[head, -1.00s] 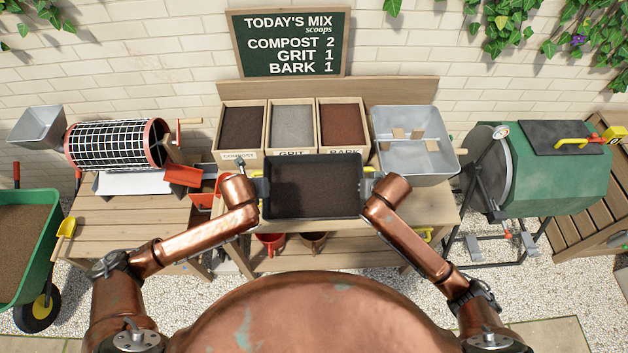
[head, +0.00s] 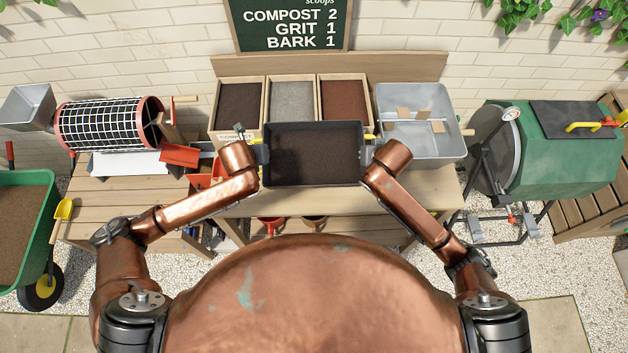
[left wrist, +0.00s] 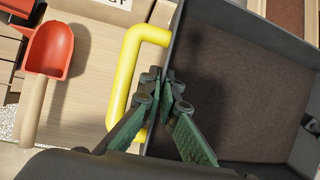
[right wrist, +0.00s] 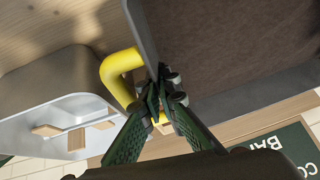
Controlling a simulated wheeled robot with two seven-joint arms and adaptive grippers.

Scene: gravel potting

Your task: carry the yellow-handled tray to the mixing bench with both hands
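The dark tray (head: 314,184) holds a layer of dark brown material and looks roughly level in front of the bins. My left gripper (left wrist: 162,80) is shut on the tray's side wall beside its yellow handle (left wrist: 127,72). My right gripper (right wrist: 160,78) is shut on the opposite wall, beside the other yellow handle (right wrist: 115,75). In the head view the tray is over the front part of the wooden bench (head: 432,187). Whether it touches the bench top cannot be told.
Compost (head: 239,103), grit (head: 291,100) and bark (head: 343,100) bins stand close behind the tray. A grey metal tub (head: 425,150) is close on the right. A red scoop (left wrist: 48,50) lies left of the tray. A green drum (head: 555,150) stands farther right.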

